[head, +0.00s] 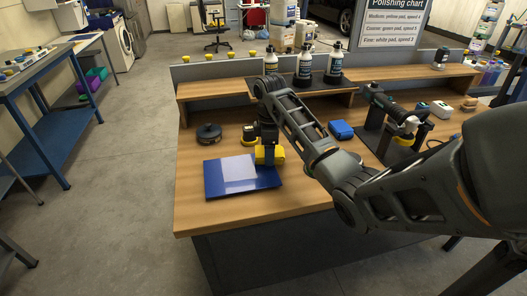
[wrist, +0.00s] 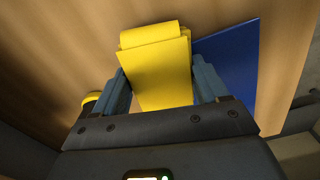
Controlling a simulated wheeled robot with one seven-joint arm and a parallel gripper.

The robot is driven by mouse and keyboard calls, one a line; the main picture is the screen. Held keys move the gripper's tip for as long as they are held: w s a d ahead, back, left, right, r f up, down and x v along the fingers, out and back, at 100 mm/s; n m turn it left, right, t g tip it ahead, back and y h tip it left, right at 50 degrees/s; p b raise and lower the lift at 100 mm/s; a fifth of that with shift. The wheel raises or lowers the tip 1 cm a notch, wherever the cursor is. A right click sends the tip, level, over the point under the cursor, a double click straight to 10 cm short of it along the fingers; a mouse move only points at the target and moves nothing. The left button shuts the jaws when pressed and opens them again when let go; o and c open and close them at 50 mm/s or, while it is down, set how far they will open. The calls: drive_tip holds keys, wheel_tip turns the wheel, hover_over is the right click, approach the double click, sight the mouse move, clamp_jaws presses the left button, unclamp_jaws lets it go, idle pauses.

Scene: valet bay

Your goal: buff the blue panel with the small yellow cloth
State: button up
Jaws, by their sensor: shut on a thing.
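The blue panel (head: 265,183) lies flat near the front left of the wooden bench, with a pale, hazy rectangle (head: 238,172) on its middle. My gripper (head: 268,148) points down at the panel's back right corner. It is shut on the small yellow cloth (head: 276,155), which hangs folded between the fingers. In the wrist view, the cloth (wrist: 155,72) sits between both fingers and the blue panel (wrist: 232,55) shows behind and to the right. I cannot tell whether the cloth touches the panel.
A dark round object (head: 208,134) stands on the bench behind the panel. A blue block (head: 341,130) and a polisher on a stand (head: 385,110) are to the right. Bottles (head: 304,64) stand on the raised shelf behind. The bench front left of the panel is clear.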

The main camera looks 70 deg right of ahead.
sight(207, 169)
drive_tip(key=shift+w+a+f, duration=0.1)
drive_tip(key=shift+w+a, duration=0.8)
drive_tip(key=shift+w, duration=0.2)
drive_tip(key=shift+w+a+f, duration=0.1)
drive_tip(key=shift+w+a, duration=0.75)
drive_tip(key=shift+w, duration=0.3)
drive_tip(key=shift+w+a, duration=0.9)
drive_tip(key=shift+w, duration=0.2)
drive_tip(key=shift+w+a+r, duration=0.1)
drive_tip(key=shift+w+a, duration=1)
drive_tip(key=shift+w, duration=0.3)
drive_tip(key=shift+w+a+r, duration=0.1)
drive_tip(key=shift+w+a, duration=0.95)
drive_tip(key=shift+w, duration=0.35)
drive_tip(key=shift+w+a+f, duration=0.1)
drive_tip(key=shift+w+a, duration=0.55)
drive_tip(key=shift+w, duration=0.2)
drive_tip(key=shift+w+a+f, duration=0.1)
drive_tip(key=shift+w+a, duration=0.5)
drive_tip(key=shift+w, duration=0.2)
drive_tip(key=shift+r, duration=0.2)
wheel_tip(207, 169, up, 8)
drive_tip(key=shift+f, duration=0.1)
